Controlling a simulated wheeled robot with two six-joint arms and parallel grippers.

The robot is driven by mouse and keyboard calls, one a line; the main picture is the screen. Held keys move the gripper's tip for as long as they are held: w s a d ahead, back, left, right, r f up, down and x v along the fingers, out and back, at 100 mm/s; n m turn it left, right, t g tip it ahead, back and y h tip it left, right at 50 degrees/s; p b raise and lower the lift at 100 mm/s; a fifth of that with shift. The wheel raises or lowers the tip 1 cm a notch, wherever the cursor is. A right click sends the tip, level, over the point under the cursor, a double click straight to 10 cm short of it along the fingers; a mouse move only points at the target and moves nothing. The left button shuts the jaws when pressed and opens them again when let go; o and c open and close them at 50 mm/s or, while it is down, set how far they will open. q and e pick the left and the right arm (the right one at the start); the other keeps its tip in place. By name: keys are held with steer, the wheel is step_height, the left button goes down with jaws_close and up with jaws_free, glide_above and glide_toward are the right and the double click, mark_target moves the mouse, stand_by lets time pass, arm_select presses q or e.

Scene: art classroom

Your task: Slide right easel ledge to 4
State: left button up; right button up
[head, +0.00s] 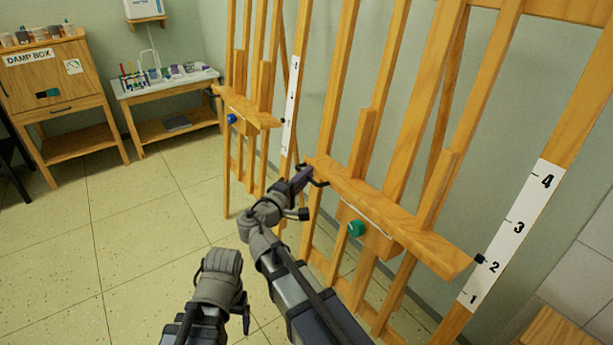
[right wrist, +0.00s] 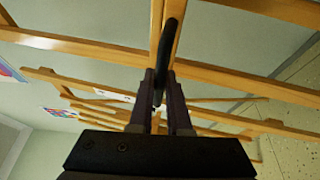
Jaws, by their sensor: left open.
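The right easel's wooden ledge (head: 400,215) slants across the right half of the head view, with a green knob (head: 356,228) below it. Its black pointer (head: 480,258) is at about 2 on the white number scale (head: 515,232), which reads 1 to 4 upward. My right gripper (head: 303,180) is at the ledge's left end. In the right wrist view its fingers (right wrist: 163,92) are close on both sides of a black handle (right wrist: 172,42). My left gripper (head: 222,278) is low in the head view, away from the ledge; its fingers are not clearly visible.
A second easel with a ledge (head: 247,108) and blue knob (head: 231,118) stands further back. A damp box cabinet (head: 60,75) and a side table (head: 165,88) with art supplies are at the back left. The tiled floor (head: 140,220) at left is clear.

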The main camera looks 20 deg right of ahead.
jaws_close()
stand_by(0.9)
steer(key=shift+r, duration=0.15)
steer(key=d+r+p, duration=0.1)
steer(key=r+p, duration=0.9)
steer(key=w+d+r+p, duration=0.1)
steer(key=d+r+p, duration=0.1)
steer(key=r+p, duration=0.8)
steer(key=shift+w+d, duration=0.2)
steer(key=shift+w, duration=0.05)
